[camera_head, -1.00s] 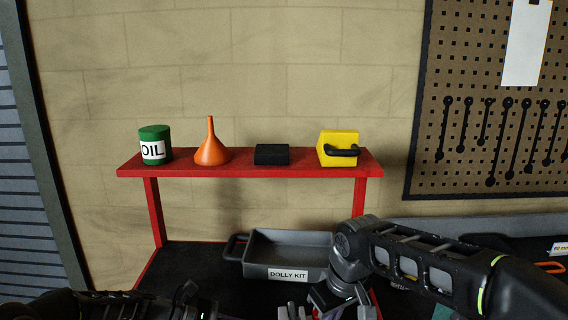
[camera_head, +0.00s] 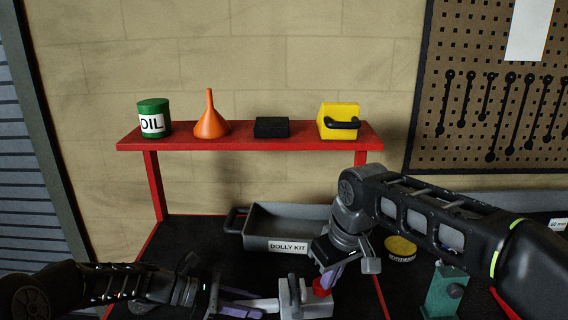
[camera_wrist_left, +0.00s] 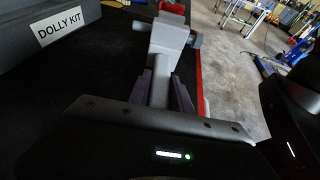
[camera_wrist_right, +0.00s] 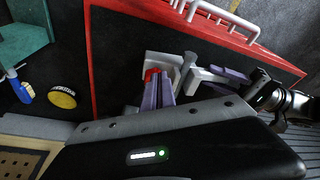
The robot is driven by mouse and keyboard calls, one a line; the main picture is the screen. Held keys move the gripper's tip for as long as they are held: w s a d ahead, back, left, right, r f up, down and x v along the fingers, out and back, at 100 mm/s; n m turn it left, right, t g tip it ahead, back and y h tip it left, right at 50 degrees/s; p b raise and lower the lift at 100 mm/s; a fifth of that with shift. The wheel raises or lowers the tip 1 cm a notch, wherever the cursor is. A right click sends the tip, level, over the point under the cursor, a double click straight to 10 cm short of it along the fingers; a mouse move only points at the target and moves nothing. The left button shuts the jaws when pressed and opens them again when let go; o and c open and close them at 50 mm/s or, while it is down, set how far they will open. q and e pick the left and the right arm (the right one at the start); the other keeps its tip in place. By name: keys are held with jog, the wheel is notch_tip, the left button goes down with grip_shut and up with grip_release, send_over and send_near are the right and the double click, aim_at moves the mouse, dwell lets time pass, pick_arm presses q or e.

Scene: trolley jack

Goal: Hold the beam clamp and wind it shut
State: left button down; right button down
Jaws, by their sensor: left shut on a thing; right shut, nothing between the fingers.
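The beam clamp (camera_head: 290,298) is a light grey block with a bar to its left and a red part (camera_head: 321,287) at its right end. It also shows in the left wrist view (camera_wrist_left: 168,38) and the right wrist view (camera_wrist_right: 187,74). My left gripper (camera_head: 240,304) has its purple fingers shut on the bar, holding the clamp above the black bench top. My right gripper (camera_head: 327,276) is shut and empty, its purple fingertips right beside the red part. Whether they touch it I cannot tell.
A grey tray marked DOLLY KIT (camera_head: 258,240) stands behind the clamp. A yellow tin (camera_head: 400,246) and a green block-like tool (camera_head: 445,290) are at the right. A red shelf (camera_head: 225,143) above holds an oil can, a funnel, a black block and a yellow box.

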aim_at(322, 288)
jog(key=shift+v, duration=0.8)
jog(key=shift+w, duration=0.2)
jog(key=shift+w+d+r, duration=0.25)
jog(key=shift+w+d, duration=0.25)
jog(key=shift+d, duration=0.1)
jog(key=shift+w+d+r, duration=0.25)
jog(key=shift+w+d, duration=0.2)
jog(key=shift+d, duration=0.15)
jog(key=s+x, duration=0.1)
jog(key=x, duration=0.5)
jog(key=shift+d+f, duration=0.35)
jog(key=shift+f, duration=0.2)
jog(key=shift+a, duration=0.2)
jog(key=shift+s+a, duration=0.15)
jog(key=shift+a, duration=0.05)
